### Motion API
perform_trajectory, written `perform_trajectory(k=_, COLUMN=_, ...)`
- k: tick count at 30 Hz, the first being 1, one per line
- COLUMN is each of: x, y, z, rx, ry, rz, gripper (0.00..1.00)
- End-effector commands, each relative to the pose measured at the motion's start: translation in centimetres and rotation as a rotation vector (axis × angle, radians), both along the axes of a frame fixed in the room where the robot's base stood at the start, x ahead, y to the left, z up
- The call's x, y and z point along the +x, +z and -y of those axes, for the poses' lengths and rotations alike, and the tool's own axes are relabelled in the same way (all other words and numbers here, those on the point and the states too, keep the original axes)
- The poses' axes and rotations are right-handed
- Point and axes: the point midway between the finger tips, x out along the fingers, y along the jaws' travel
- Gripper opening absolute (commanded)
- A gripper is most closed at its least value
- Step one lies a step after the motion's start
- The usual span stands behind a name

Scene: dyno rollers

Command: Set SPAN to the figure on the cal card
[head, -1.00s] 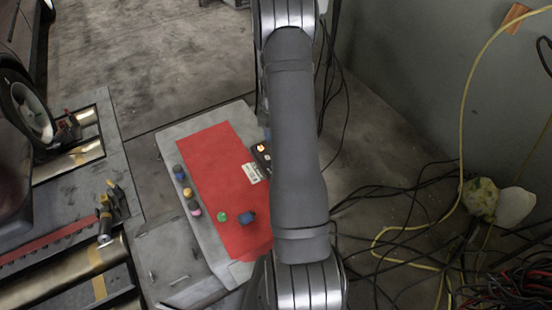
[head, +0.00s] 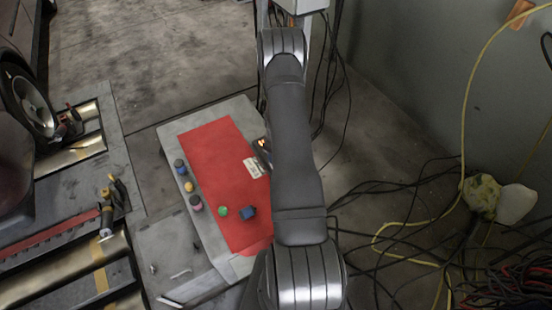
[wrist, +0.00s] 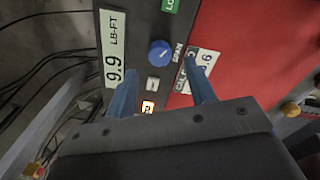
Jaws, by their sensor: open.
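The blue SPAN knob (wrist: 161,53) sits on a dark panel in the wrist view, with "SPAN" printed beside it. The panel's white display (wrist: 114,50) reads 9.9 LB-FT. The white cal card (wrist: 205,62) lies on red to the right of the knob. Part of its figure is behind my right finger; a 6 shows at its end. My gripper (wrist: 160,66) is open, its two blue fingers on either side of the knob in the picture. I cannot tell whether they touch it. In the head view my arm hides the gripper and knob; the card (head: 252,168) shows.
A white button and a lit button (wrist: 148,107) are on the panel below the knob. A red mat (head: 215,150) covers a grey bench top, with several coloured knobs along its left side. Dyno rollers (head: 95,260) are at left, loose cables on the floor at right.

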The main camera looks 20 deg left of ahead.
Motion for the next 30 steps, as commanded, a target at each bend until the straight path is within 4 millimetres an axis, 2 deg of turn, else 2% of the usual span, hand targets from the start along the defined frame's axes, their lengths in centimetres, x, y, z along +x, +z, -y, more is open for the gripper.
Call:
perform_trajectory(k=3, x=0.0, y=-2.0, z=0.1, rx=0.0, ry=0.0, rz=-0.002, gripper=0.5)
perform_trajectory(k=7, x=0.1, y=-3.3, z=0.1, rx=-0.001, ry=0.0, rz=-0.001, gripper=0.5)
perform_trajectory(k=12, x=0.1, y=-4.0, z=0.0, rx=0.001, ry=0.0, rz=0.0, gripper=0.5)
perform_trajectory(k=20, x=0.1, y=-4.1, z=0.0, rx=0.001, ry=0.0, rz=0.0, gripper=0.5)
perform_trajectory(k=23, x=0.1, y=-4.1, z=0.0, rx=0.001, ry=0.0, rz=0.0, gripper=0.34)
perform_trajectory(k=27, x=0.1, y=-4.1, z=0.0, rx=0.001, ry=0.0, rz=0.0, gripper=0.07)
perform_trajectory(k=30, x=0.1, y=-4.1, z=0.0, rx=0.0, ry=-0.001, rz=0.0, gripper=0.05)
